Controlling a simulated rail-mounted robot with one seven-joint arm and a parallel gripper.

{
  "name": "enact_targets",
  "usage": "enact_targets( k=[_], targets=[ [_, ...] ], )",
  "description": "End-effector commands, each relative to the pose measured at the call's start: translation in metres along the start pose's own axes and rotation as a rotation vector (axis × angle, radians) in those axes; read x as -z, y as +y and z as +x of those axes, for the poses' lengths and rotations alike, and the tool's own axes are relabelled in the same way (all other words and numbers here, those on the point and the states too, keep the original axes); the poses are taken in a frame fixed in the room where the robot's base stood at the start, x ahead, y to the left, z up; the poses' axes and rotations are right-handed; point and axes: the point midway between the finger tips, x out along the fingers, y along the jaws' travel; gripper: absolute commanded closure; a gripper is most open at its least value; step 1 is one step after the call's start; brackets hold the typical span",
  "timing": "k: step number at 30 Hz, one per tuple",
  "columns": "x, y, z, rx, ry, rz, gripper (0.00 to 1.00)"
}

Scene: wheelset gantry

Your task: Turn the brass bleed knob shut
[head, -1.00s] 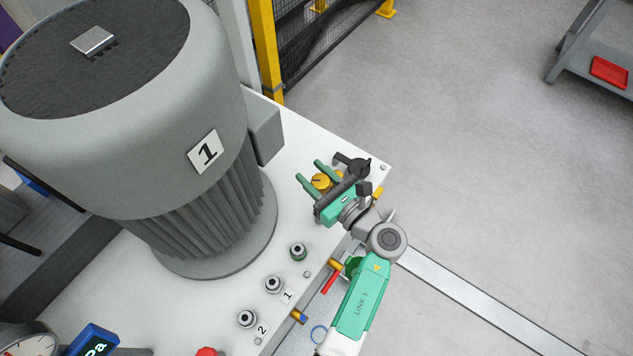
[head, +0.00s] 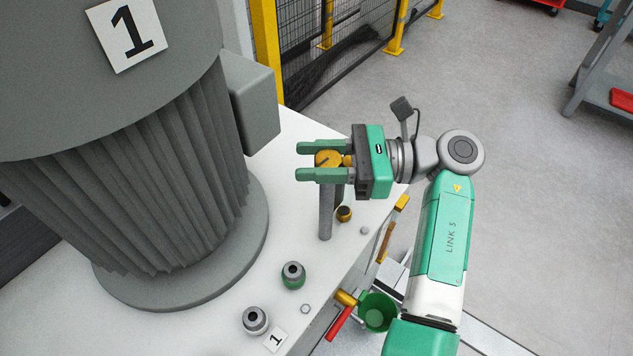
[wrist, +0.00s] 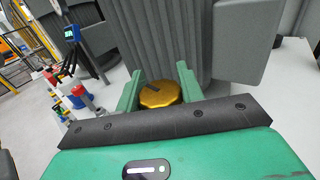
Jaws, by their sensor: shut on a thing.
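The brass bleed knob (head: 328,159) is a round gold cap with a dark mark on its top face, standing above the white deck at its right side. It also shows in the wrist view (wrist: 160,95). My gripper (head: 308,161) reaches in from the right with its two green fingers on opposite sides of the knob, shut on it. In the wrist view my gripper (wrist: 160,72) has a finger at each side of the knob. The knob's underside and the exact finger contact are partly hidden.
A large grey ribbed motor (head: 170,200) marked 1 stands close to the left of the fingers, with a grey box (head: 250,105) on its side. Two grey posts, a small brass fitting (head: 344,213) and a green-based fitting (head: 293,275) are nearby. A green cup (head: 377,311) hangs below the edge.

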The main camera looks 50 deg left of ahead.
Motion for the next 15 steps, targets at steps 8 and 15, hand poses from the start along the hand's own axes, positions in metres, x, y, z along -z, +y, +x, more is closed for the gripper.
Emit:
enact_targets(
  k=[8,15],
  targets=[
    [0.0044,0.0014,0.0001,-0.112,0.001,0.001,0.85],
    [0.0017,0.0023,0.0001,-0.149,0.001,0.002,0.85]
  ],
)
